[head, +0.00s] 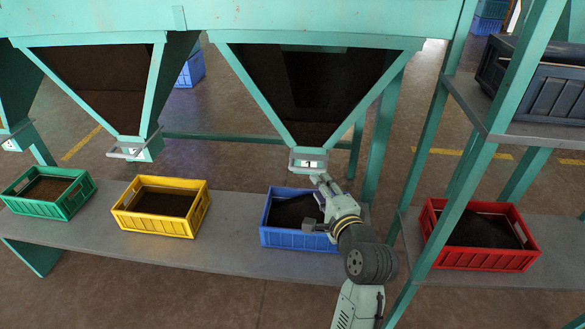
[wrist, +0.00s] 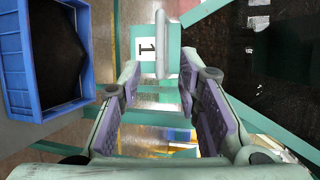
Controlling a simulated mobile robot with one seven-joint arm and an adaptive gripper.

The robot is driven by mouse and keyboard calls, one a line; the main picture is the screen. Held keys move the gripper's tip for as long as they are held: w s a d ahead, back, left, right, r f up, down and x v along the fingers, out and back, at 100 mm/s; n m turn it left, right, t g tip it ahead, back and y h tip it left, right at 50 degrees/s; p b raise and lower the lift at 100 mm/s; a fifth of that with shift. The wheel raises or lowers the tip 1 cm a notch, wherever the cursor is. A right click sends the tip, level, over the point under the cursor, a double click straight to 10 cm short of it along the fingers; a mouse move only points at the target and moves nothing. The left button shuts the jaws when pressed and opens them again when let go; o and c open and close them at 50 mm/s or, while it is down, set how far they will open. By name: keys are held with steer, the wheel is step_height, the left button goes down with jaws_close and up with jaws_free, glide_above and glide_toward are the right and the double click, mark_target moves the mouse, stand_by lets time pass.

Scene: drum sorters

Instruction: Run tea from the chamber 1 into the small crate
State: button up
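Chamber 1 (head: 310,95) is a green-framed hopper with dark tea behind its front, tapering to an outlet with a white label "1" (head: 309,164). The label also shows in the wrist view (wrist: 146,48). A pale gate handle (wrist: 160,45) sticks out beside the label. A blue crate (head: 290,238) stands below the outlet with dark contents; it also shows at left in the wrist view (wrist: 14,62). I cannot tell whether it is the small crate. My gripper (head: 314,203) is open just below the outlet. Its fingers (wrist: 158,78) are apart, with the handle ahead of the gap; no contact shows.
A yellow crate (head: 160,225) and a green crate (head: 45,206) stand left on the grey bench (head: 235,225). A red crate (head: 480,259) stands at right behind a green post (head: 450,195). A dark crate (head: 545,95) sits on the upper shelf. Chamber 2 (head: 95,80) is at left.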

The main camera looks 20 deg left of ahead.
mark_target(308, 171)
steer(key=p+x, duration=0.1)
steer(key=x, duration=1)
steer(key=shift+p, duration=0.4)
jaws_close()
stand_by(0.4)
